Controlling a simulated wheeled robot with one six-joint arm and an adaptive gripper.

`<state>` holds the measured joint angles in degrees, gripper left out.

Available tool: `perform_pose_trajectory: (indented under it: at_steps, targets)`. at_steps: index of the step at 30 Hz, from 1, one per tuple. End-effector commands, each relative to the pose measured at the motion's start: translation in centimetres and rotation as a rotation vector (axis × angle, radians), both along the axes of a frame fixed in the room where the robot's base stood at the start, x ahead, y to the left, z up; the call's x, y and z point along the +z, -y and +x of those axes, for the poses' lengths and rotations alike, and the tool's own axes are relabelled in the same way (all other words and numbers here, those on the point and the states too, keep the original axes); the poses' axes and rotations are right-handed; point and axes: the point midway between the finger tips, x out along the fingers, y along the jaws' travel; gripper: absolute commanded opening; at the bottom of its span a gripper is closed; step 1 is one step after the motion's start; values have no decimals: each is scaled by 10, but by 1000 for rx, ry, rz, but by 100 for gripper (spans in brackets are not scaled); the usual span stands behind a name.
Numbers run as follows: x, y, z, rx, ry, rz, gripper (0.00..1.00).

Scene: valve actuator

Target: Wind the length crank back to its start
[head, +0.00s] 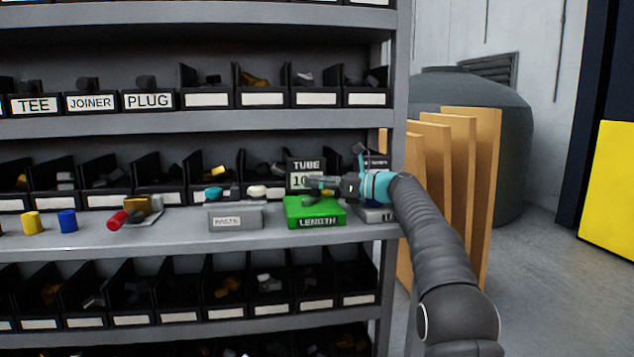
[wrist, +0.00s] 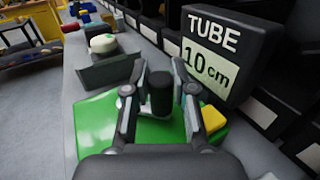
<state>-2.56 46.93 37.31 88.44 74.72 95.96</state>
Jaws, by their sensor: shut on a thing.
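The green length box (head: 316,214), marked LENGTH, stands on the middle shelf. It also fills the lower middle of the wrist view (wrist: 93,122). A dark upright cylindrical crank knob (wrist: 160,92) stands above the green top. My gripper (wrist: 156,97) is shut on this knob, with one finger on each side. In the head view my gripper (head: 328,184) reaches in from the right, above the green box. Behind it the TUBE display (wrist: 220,52) reads 10 cm. The crank's arm and pivot are hidden under the knob and fingers.
A grey waste box (head: 236,215) stands left of the green box. A yellow piece (wrist: 213,118) sits at the green box's right. Black bins (head: 225,180) line the shelf behind.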

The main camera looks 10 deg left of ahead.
Motion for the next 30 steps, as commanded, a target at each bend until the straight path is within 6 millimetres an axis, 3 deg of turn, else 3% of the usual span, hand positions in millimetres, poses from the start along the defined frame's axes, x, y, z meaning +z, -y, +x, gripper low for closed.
perform_pose_trajectory:
  at_steps: [9,10,12,30]
  targets:
    - [-1,-1,0,2,-1,-1,0]
    - [-1,-1,0,2,-1,-1,32]
    - [-1,-1,0,1,-1,-1,50]
    - [0,2,-2,-56,-1,0,51]
